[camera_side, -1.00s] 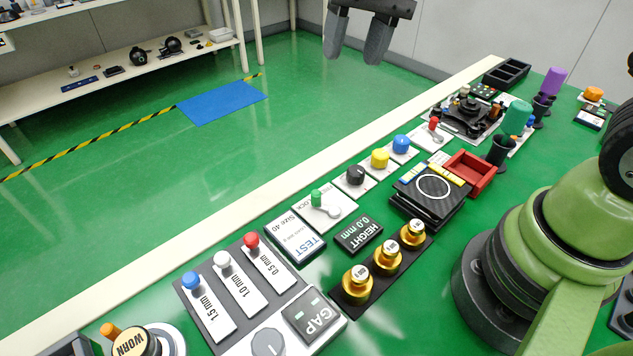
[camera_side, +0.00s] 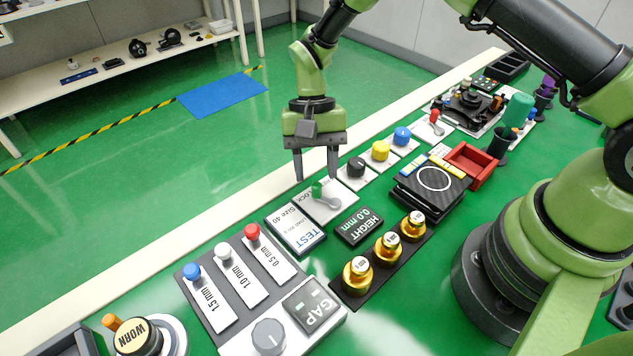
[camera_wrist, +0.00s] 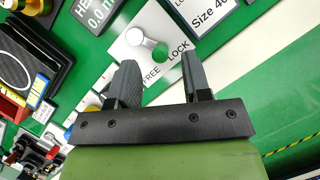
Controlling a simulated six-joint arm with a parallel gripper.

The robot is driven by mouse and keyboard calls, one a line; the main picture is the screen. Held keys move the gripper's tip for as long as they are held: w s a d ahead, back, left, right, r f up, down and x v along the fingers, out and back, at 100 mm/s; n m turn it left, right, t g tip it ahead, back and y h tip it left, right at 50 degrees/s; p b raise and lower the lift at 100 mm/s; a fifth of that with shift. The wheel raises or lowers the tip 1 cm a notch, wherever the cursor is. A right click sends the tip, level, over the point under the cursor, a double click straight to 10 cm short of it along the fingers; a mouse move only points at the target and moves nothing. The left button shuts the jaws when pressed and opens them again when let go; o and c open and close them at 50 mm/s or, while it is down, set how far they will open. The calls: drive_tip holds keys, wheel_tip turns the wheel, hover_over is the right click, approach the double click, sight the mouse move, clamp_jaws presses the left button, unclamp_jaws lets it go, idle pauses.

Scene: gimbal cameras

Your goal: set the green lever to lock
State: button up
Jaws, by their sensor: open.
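The green lever stands on a white plate (camera_side: 337,209) on the green table. Its green knob (camera_side: 316,190) shows just below and between my fingertips in the side view. In the wrist view its silver pivot (camera_wrist: 133,36) and short arm show on the plate, with the knob (camera_wrist: 160,49) near the LOCK and FREE lettering. My gripper (camera_side: 317,179) is open and points down over the lever's far side. The wrist view shows both fingers (camera_wrist: 159,62) apart with nothing between them at the tips. Whether a finger touches the knob cannot be told.
A TEST card (camera_side: 295,229) lies beside the plate. A black knob (camera_side: 356,168) and a yellow knob (camera_side: 380,151) stand on the other side. A height display (camera_side: 359,226) and several brass weights (camera_side: 388,250) are nearer. The pale table edge (camera_side: 225,211) runs behind.

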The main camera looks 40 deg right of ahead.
sight(315, 186)
drive_tip(key=shift+x, duration=1.75)
drive_tip(key=shift+c, duration=0.2)
drive_tip(key=shift+r, duration=0.1)
clamp_jaws()
drive_tip(key=shift+s+a+n+g, duration=0.1)
drive_tip(key=shift+a+n+g, duration=0.2)
drive_tip(key=shift+n, duration=0.6)
drive_tip(key=shift+o, duration=0.2)
unclamp_jaws()
drive_tip(key=shift+h, duration=0.3)
drive_tip(key=v, duration=1)
drive_tip(key=shift+s+d, duration=0.1)
